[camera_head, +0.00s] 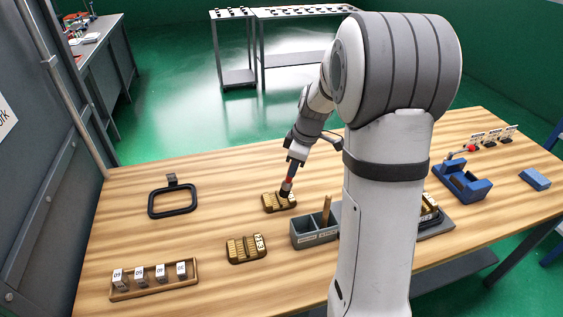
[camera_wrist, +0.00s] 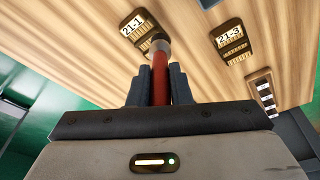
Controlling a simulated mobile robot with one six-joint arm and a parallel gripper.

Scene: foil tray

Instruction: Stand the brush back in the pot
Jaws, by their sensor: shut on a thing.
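My gripper (camera_wrist: 155,88) is shut on the brush (camera_wrist: 160,78), whose red handle runs between the dark fingers and ends in a grey collar. In the head view my gripper (camera_head: 293,166) points down, and the brush (camera_head: 287,186) shows red with a dark tip at the brown tray marked 21-1 (camera_head: 269,208). I cannot tell whether the tip touches that tray. A grey divided holder (camera_head: 310,239), possibly the pot, stands right of this tray. A wooden stick rises from it, and my arm hides its right side.
A second brown tray marked 21-3 (camera_head: 245,257) lies nearer. A wooden rack (camera_head: 152,291) of labelled blocks is at front left, a black frame (camera_head: 172,213) at back left. A blue stand (camera_head: 466,190) and blue block (camera_head: 535,179) are on the right. The left-middle table is clear.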

